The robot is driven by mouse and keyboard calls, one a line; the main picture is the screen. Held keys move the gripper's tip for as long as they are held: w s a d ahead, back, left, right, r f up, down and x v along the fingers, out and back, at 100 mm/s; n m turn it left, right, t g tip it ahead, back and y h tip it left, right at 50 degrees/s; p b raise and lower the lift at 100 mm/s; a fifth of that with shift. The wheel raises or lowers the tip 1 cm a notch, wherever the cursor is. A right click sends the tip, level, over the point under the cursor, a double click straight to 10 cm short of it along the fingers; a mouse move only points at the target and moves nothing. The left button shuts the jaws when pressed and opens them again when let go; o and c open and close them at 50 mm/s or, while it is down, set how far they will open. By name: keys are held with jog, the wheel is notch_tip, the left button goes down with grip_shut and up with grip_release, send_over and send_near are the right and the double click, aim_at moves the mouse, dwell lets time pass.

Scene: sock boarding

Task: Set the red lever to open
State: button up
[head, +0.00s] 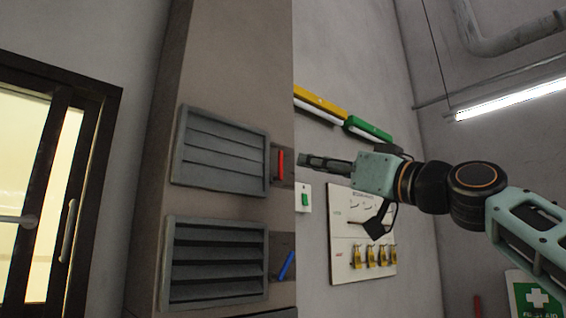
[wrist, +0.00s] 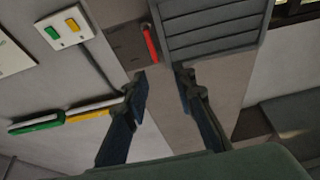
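The red lever (head: 281,165) stands nearly upright on a dark plate beside the upper louvre vent (head: 221,150), whose slats look closed. In the wrist view the red lever (wrist: 150,43) shows just beyond my fingertips, slightly left of the middle of the gap. My gripper (head: 303,159) is just right of the lever in the head view. In the wrist view my gripper (wrist: 162,75) has its two fingers apart with nothing between them. No contact with the lever shows.
A blue lever (head: 286,266) leans beside the lower vent (head: 216,262), whose slats look open. To the right are a switch plate (head: 304,198), a panel with yellow padlocks (head: 363,235) and yellow and green bars (head: 368,129). A glazed door (head: 103,170) stands left.

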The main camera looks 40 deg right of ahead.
aim_at(282, 153)
jog(key=p+x, duration=0.1)
jog(key=x, duration=0.2)
jog(key=p+x, duration=0.1)
jog(key=x, duration=0.2)
jog(key=d+r+p+x, duration=0.1)
jog(key=x, duration=0.2)
jog(key=shift+w+r+p, duration=0.2)
jog(key=shift+w+p, duration=0.25)
jog(key=shift+w, duration=0.25)
grip_shut()
